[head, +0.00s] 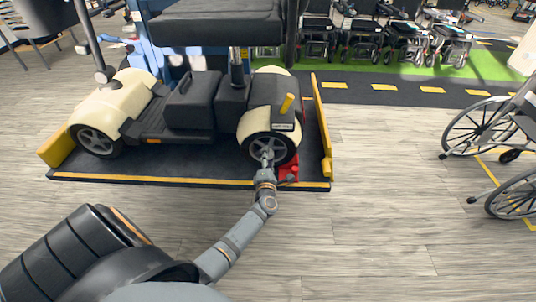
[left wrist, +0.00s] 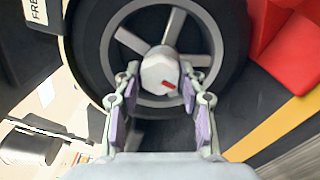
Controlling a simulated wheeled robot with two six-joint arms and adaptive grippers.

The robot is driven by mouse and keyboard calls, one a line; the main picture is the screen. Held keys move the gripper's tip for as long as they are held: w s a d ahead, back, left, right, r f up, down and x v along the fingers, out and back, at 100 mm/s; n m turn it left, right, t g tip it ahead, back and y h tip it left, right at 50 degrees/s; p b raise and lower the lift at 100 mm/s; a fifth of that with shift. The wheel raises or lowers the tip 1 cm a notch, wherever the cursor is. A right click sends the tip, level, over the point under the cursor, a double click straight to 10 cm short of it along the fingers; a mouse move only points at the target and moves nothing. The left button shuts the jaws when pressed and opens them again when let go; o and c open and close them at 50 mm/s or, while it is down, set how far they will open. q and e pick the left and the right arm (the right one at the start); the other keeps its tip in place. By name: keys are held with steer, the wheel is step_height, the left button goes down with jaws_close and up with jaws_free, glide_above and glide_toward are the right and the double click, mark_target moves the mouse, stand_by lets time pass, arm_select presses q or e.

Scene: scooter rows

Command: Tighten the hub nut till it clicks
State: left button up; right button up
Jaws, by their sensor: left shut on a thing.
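The hub nut (left wrist: 158,70) is a pale hexagonal piece with a short red mark on its face, at the middle of the wheel in the left wrist view. The wheel (left wrist: 122,22) has grey spokes and a black tyre. It is the right-hand wheel (head: 285,146) of the cream and black scooter (head: 190,100) in the head view. My left gripper (left wrist: 160,78) has its two fingers on either side of the nut and is shut on it. In the head view my left gripper (head: 267,160) reaches the wheel's centre and hides the nut. My right gripper is not in view.
The scooter stands on a dark platform (head: 190,178) with yellow edges. A red object (head: 290,172) sits beside the wheel, close to my gripper. A wheelchair (head: 500,135) stands at the right. The wooden floor between is clear.

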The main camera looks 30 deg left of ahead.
arm_select(q)
steer(key=shift+m+p, duration=1.9)
steer(key=shift+m, duration=1.8)
steer(key=o, duration=1.1)
steer(key=shift+o, duration=0.2)
